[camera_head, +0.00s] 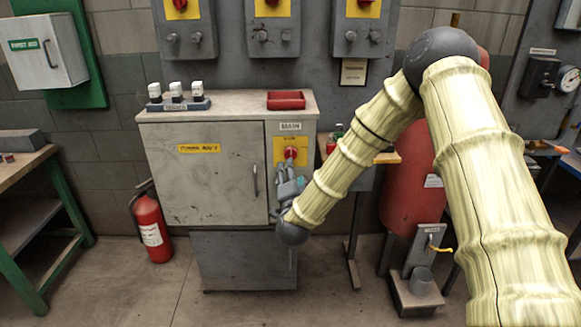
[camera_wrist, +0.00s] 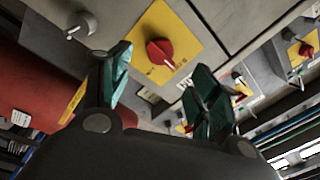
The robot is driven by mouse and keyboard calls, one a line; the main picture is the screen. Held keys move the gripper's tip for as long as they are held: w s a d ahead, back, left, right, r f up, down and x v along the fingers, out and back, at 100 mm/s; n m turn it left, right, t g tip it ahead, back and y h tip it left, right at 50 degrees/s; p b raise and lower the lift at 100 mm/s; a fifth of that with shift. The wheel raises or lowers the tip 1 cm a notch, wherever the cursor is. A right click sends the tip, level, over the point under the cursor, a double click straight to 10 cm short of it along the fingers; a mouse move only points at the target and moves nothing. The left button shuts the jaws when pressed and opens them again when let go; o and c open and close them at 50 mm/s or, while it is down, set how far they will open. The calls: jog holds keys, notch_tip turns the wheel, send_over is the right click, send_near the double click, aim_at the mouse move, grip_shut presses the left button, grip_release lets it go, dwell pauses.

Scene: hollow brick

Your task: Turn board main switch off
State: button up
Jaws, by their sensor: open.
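My gripper (camera_head: 287,177) is just below the knob in the head view. In the wrist view my gripper (camera_wrist: 160,75) has its two fingers spread, with the knob showing beyond and between them. The fingers appear apart from the knob. Nothing is held.
A red tray (camera_head: 286,100) and a block with several white-topped pieces (camera_head: 179,102) sit on the cabinet top (camera_head: 235,103). A red tank (camera_head: 408,185) stands to the right. A fire extinguisher (camera_head: 152,228) stands at the left. Similar knob panels hang on the wall above.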

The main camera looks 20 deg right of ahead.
jog(key=shift+v, duration=1.45)
